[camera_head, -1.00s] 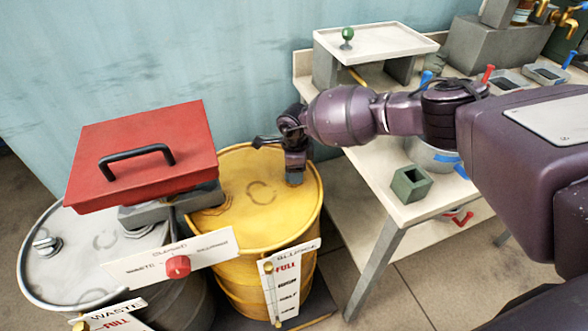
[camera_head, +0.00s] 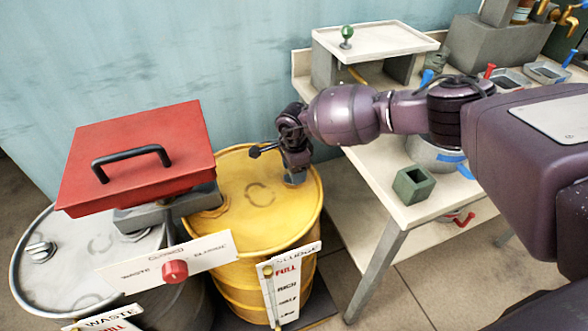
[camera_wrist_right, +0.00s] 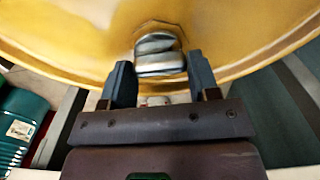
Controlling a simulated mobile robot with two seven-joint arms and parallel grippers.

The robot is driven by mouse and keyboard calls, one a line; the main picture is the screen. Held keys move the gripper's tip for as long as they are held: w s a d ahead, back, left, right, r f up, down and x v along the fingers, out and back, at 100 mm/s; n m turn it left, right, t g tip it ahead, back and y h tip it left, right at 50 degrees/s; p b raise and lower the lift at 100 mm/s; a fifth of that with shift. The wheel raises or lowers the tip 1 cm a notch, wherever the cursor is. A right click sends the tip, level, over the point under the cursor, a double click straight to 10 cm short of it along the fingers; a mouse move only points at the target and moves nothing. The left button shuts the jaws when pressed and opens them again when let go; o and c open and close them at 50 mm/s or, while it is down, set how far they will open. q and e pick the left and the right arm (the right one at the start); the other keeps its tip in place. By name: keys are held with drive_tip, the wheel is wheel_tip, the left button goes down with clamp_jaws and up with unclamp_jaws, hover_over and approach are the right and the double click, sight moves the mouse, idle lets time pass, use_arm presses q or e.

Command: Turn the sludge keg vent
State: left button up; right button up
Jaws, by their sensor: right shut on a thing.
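My right gripper (camera_head: 294,178) reaches down onto the keg's right side. The head view mostly hides the vent behind the gripper. My left gripper is not in view.
A white panel with a red knob (camera_head: 175,271) hangs in front. The bench (camera_head: 375,185) with a green cup (camera_head: 413,185) stands to the right.

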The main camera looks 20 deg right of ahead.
drive_tip(key=shift+r, duration=0.1)
drive_tip(key=o, duration=0.9)
wheel_tip(320, 180, up, 11)
drive_tip(key=shift+f+p, duration=0.15)
drive_tip(key=shift+p, duration=0.8)
